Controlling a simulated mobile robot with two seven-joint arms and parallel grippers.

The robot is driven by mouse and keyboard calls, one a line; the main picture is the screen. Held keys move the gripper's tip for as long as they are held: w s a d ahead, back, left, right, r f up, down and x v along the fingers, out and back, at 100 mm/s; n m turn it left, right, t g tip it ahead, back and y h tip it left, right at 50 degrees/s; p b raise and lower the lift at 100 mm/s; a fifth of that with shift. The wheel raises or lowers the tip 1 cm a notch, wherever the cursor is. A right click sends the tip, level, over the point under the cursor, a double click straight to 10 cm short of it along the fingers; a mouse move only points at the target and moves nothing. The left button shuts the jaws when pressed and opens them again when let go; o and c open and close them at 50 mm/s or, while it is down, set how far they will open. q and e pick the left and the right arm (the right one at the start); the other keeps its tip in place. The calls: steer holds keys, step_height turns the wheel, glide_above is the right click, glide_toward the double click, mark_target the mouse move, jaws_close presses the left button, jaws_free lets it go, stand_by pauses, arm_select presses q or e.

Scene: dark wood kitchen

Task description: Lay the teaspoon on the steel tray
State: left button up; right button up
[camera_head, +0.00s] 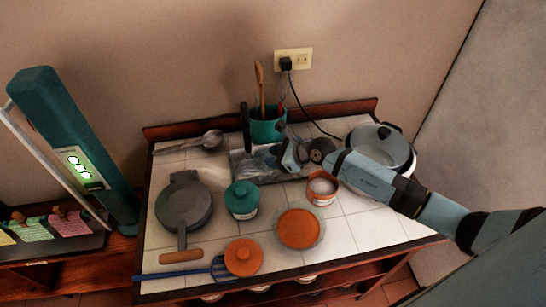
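The steel tray (240,174) lies toward the back of the white tiled table, its shiny surface partly covered by my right gripper. My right gripper (284,141) is over the tray's right part, in front of the teal pot. Its fingers are small and dark here, so I cannot tell whether they are open or shut or hold anything. I cannot make out a teaspoon for sure. A larger metal spoon or scoop (211,139) lies at the back left, apart from the tray. My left gripper is not in view.
A teal utensil pot (268,130) stands behind the tray. A teal lidded jar (242,198), an orange tub (322,189), an orange-lidded container (299,228), a grey round pan (183,207) and a blue slotted utensil (185,273) occupy the front. A large pot (381,148) stands right.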

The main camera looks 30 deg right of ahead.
steer(key=b+v, duration=0.1)
steer(key=v, duration=1)
steer(key=shift+s+d, duration=0.15)
steer(key=shift+s, duration=0.1)
steer(key=shift+r, duration=0.1)
